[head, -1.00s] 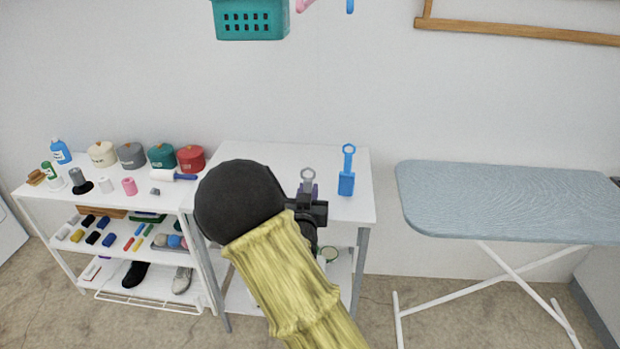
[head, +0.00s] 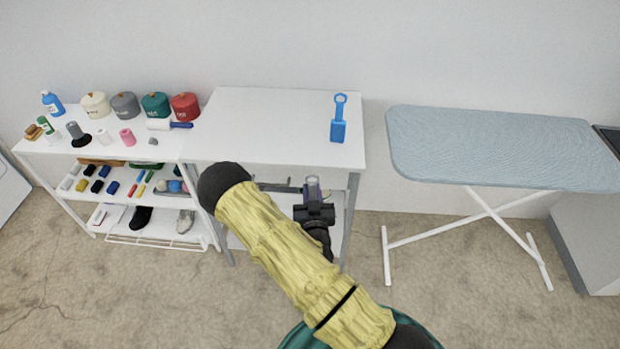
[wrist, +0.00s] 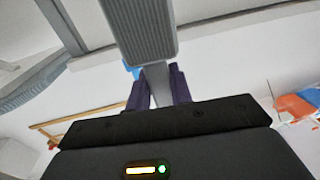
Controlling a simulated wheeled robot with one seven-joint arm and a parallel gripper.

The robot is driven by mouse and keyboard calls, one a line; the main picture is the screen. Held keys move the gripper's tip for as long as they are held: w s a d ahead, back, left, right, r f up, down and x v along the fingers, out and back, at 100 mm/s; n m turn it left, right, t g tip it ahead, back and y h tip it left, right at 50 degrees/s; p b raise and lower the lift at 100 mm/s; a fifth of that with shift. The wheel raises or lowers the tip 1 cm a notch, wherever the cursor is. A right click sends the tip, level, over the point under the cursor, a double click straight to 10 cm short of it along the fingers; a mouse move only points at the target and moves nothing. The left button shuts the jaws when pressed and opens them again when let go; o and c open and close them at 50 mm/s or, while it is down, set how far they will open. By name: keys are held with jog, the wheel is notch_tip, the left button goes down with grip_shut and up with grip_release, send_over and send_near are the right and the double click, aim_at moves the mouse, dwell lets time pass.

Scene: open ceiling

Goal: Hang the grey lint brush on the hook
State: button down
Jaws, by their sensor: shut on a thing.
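In the wrist view, the grey lint brush (wrist: 142,30) has its ribbed head pointing up and its handle between the purple fingers of my gripper (wrist: 158,90). My gripper is shut on it. In the head view, my gripper (head: 312,190) is in front of the white table, apart from its front edge; only a little of the brush can be made out there. A similar blue lint brush (head: 339,120) lies on the white table (head: 265,135). I cannot make out the hook in either current view.
A white shelf (head: 60,145) with canisters, spools and brushes stands left of the table. A blue ironing board (head: 500,150) stands to the right. The tabletop is clear except for the blue brush. A wooden frame (wrist: 90,115) shows in the wrist view.

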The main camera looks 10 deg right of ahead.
aim_at(313, 184)
jog(key=r+y+p, duration=0.1)
jog(key=r+p, duration=0.1)
jog(key=s+r+n+p, duration=0.1)
jog(key=p, duration=0.2)
jog(key=r+y+p, duration=0.1)
jog(key=r+p, duration=0.1)
jog(key=p, duration=0.1)
jog(key=shift+s+r+n+y, duration=0.15)
jog(key=shift+r+n+y, duration=0.15)
jog(key=shift+n, duration=0.1)
jog(key=shift+s+r+y+p, duration=0.15)
jog(key=shift+y+p, duration=0.15)
jog(key=shift+p, duration=0.2)
jog(key=shift+a, duration=0.15)
